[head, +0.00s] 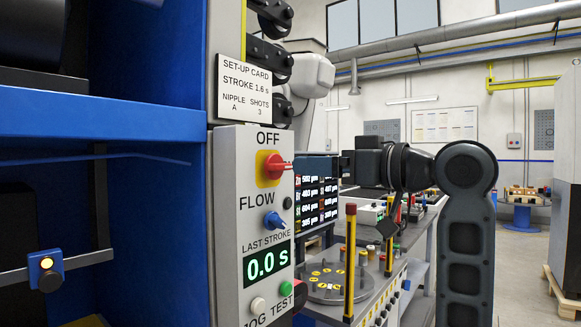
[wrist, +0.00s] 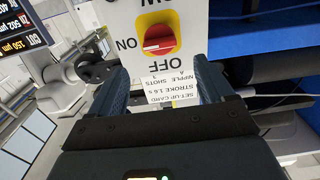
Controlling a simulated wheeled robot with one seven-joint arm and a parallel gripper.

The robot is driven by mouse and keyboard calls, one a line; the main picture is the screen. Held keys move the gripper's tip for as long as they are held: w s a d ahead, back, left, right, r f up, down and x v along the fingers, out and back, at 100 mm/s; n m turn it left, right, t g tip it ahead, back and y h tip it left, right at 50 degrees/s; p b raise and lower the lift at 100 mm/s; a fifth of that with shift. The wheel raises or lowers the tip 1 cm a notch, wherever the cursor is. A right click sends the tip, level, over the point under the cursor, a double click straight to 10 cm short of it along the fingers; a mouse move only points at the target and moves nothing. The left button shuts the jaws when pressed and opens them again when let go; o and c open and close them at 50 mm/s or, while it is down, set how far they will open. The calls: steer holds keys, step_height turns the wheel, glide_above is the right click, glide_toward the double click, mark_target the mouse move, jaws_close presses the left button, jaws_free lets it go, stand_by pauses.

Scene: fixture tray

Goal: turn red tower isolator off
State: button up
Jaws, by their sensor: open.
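The isolator is a red rotary handle (head: 275,166) on a yellow plate, high on a pale grey control panel (head: 245,215). OFF is printed above it, and the handle points right. The wrist view shows the isolator (wrist: 158,38) upside down, its white-marked end toward ON at the left; OFF is below it. My gripper (head: 345,163) is to the right of the panel in the head view, its fingertips hard to make out. In the wrist view my gripper (wrist: 160,72) is open and empty, its fingers either side of the panel's OFF edge, apart from the handle.
Below the isolator are a blue FLOW knob (head: 274,221), a 0.0 s display (head: 267,263) and jog and test buttons. A set-up card (head: 245,90) is above. A blue cabinet (head: 110,120) stands left. A bench (head: 375,285) with posts and a screen (head: 318,195) lie right.

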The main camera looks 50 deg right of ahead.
mark_target(284, 164)
steer(key=w, duration=0.7)
steer(key=shift+a+p, duration=0.15)
steer(key=shift+p, duration=0.25)
steer(key=c, duration=1)
